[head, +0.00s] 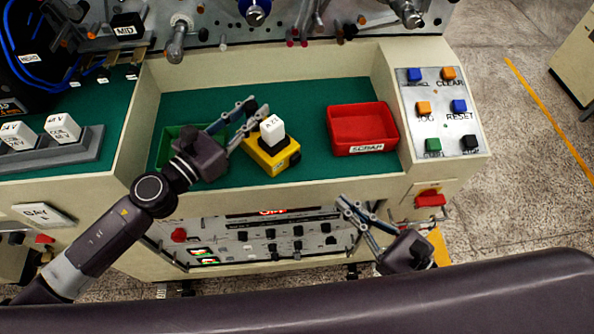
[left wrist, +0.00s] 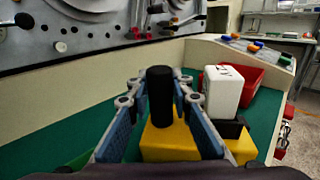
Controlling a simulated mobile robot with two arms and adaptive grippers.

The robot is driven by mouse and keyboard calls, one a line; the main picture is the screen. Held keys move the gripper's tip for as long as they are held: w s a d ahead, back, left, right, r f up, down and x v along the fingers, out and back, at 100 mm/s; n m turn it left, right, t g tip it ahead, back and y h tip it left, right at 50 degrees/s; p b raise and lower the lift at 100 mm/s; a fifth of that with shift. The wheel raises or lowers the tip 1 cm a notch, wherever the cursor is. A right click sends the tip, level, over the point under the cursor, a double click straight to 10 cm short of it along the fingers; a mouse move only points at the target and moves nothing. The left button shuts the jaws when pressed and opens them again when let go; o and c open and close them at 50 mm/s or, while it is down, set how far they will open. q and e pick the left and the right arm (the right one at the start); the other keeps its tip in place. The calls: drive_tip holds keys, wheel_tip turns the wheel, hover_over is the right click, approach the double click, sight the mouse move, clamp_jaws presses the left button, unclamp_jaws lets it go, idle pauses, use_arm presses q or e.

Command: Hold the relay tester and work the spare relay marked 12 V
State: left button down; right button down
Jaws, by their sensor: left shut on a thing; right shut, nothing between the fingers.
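The yellow relay tester (head: 284,161) stands on the green mat, with a black upright handle (left wrist: 160,97) and a dark socket. A white relay (head: 272,129) sits upright at the socket; its top mark is too small to read surely. It also shows in the left wrist view (left wrist: 223,88), right of the handle. My left gripper (head: 257,112) is shut on the tester's handle, its fingers on either side of it. My right gripper (head: 345,203) is shut and empty in front of the console's front panel, apart from the tester.
A red scrap bin (head: 362,130) stands right of the tester. A green tray (head: 166,150) is partly hidden behind my left gripper. A grey rack (head: 60,151) at left holds white relays (head: 62,128). A button panel (head: 440,110) is at right. Mat between tester and bin is clear.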

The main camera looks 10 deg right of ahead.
use_arm(q)
drive_tip(key=shift+f, duration=0.15)
drive_tip(key=c, duration=1.7)
unclamp_jaws()
drive_tip(key=shift+o, duration=0.2)
drive_tip(key=shift+v, duration=6.05)
